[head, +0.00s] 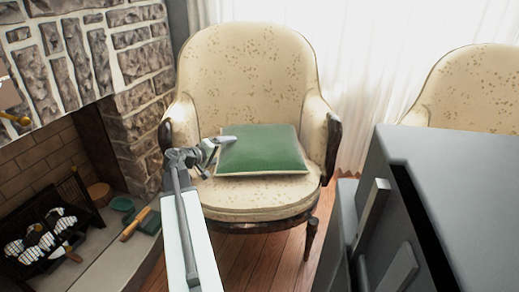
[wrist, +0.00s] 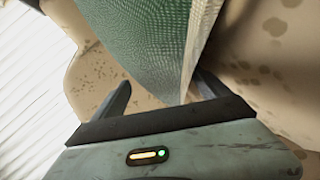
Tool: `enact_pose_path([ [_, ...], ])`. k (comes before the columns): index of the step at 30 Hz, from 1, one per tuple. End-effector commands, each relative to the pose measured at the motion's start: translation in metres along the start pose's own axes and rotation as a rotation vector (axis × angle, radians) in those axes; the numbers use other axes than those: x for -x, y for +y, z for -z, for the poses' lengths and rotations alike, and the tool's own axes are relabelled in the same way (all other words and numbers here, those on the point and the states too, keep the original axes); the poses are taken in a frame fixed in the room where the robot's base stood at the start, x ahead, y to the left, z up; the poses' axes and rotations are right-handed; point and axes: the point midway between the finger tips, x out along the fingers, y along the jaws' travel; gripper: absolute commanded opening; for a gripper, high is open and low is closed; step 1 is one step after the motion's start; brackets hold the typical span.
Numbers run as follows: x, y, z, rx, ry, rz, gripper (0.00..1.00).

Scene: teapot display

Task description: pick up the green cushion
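The green cushion (head: 264,150), with a pale edge, lies on the seat of the patterned cream armchair (head: 246,70). My gripper (head: 220,146) is at the cushion's left side in the head view. In the wrist view, my gripper (wrist: 163,79) has its two dark fingers spread apart. A corner of the cushion (wrist: 145,40) reaches down between them, with gaps showing on both sides. I cannot tell whether a finger touches it. The cushion's far part is cut off by the top of the wrist view.
The armchair's arms (head: 333,140) rise on both sides of the seat. A stone fireplace (head: 85,60) with a hearth stands at the left. A dark grey box-like block (head: 455,170) fills the lower right. A second armchair (head: 472,88) stands behind it.

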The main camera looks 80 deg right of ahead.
Motion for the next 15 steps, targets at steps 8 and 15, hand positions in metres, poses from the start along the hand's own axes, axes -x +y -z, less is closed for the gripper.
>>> enact_pose_path([
  [8,0.001,0.000,0.000,-0.001,-0.001,0.002,0.16],
  [15,0.005,0.012,0.004,-0.001,-0.001,0.001,0.16],
])
